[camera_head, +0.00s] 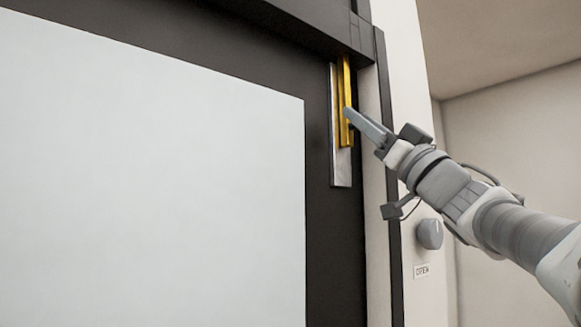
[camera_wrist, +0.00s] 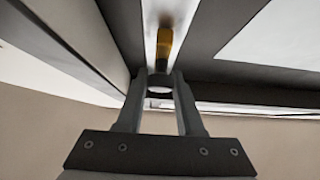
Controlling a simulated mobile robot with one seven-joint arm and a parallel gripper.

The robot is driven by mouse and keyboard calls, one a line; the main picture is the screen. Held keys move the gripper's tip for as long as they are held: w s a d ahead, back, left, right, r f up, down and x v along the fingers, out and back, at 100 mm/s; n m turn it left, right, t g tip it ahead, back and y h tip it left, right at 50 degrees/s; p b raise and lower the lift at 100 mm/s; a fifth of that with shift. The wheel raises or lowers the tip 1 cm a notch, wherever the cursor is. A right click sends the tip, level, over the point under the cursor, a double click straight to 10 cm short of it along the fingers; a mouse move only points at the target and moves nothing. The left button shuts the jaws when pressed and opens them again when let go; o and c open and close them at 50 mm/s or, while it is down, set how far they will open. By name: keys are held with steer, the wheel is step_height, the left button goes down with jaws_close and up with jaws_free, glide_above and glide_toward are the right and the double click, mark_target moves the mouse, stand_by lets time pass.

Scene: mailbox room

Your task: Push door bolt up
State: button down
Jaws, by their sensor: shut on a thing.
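The brass door bolt (camera_head: 346,95) is upright on a silver backing plate (camera_head: 341,172) at the upper right edge of the dark door. Its upper end meets the underside of the dark frame; whether it enters the frame is hidden. My gripper (camera_head: 348,113) reaches in from the right, its fingertips at the lower half of the bolt. In the wrist view, the brass bolt (camera_wrist: 164,45) shows beyond my gripper (camera_wrist: 160,78). The fingers are shut on a small round part of the bolt (camera_wrist: 160,88), with a narrow gap between them.
The door has a large pale panel (camera_head: 150,170) and a dark border. The overhanging frame (camera_head: 310,25) is close above the bolt. A grey round knob (camera_head: 429,234) and an "OPEN" label (camera_head: 422,271) are on the wall at right, below my arm.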

step_height(320, 180, up, 2)
steer(key=shift+s+r, duration=0.15)
steer(key=shift+r, duration=0.05)
steer(key=c, duration=1)
jaws_free()
steer(key=o, duration=0.5)
steer(key=shift+c, duration=0.2)
steer(key=shift+f, duration=0.1)
steer(key=shift+f, duration=0.15)
